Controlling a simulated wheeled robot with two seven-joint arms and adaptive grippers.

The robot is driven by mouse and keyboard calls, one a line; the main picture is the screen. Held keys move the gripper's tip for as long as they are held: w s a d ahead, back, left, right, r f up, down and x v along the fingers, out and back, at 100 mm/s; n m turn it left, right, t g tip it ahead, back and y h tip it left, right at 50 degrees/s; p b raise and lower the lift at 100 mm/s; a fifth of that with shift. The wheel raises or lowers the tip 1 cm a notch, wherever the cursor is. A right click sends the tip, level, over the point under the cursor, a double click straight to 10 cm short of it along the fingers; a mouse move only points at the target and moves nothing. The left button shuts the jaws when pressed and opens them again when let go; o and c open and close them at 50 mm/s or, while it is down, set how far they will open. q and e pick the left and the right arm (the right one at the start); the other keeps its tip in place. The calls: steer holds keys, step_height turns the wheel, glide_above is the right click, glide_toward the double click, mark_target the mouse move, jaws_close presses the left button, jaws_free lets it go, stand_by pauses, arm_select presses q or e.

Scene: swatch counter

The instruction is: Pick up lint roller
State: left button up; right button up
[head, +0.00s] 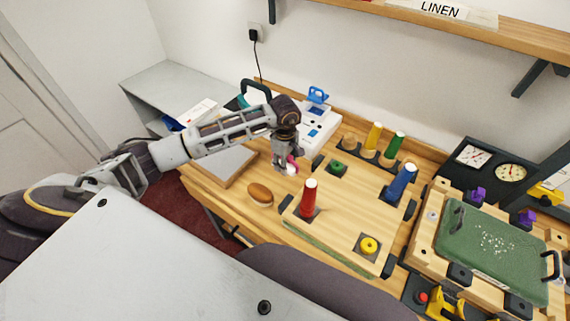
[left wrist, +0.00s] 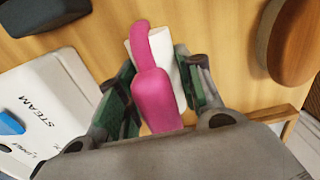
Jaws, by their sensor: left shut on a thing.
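The lint roller (left wrist: 157,95) has a pink handle and a white roll, seen large in the left wrist view. In the head view only a small pink and white part of it (head: 292,166) shows below my left gripper (head: 287,160). In the left wrist view my left gripper (left wrist: 165,95) has a finger on each side of the roller and is shut on it. Whether the roller still touches the counter cannot be told. My right gripper is not in view.
A brown oval brush-like object (head: 260,193) and a red thread cone (head: 309,198) stand near the gripper. A white steam device (head: 318,131) is behind it. A wooden board (head: 345,205) holds several coloured pieces.

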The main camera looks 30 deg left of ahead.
arm_select(q)
steer(key=shift+r, duration=0.7)
step_height(320, 180, up, 7)
steer(key=shift+f+b, duration=0.2)
steer(key=shift+b, duration=0.4)
steer(key=shift+r, duration=0.9)
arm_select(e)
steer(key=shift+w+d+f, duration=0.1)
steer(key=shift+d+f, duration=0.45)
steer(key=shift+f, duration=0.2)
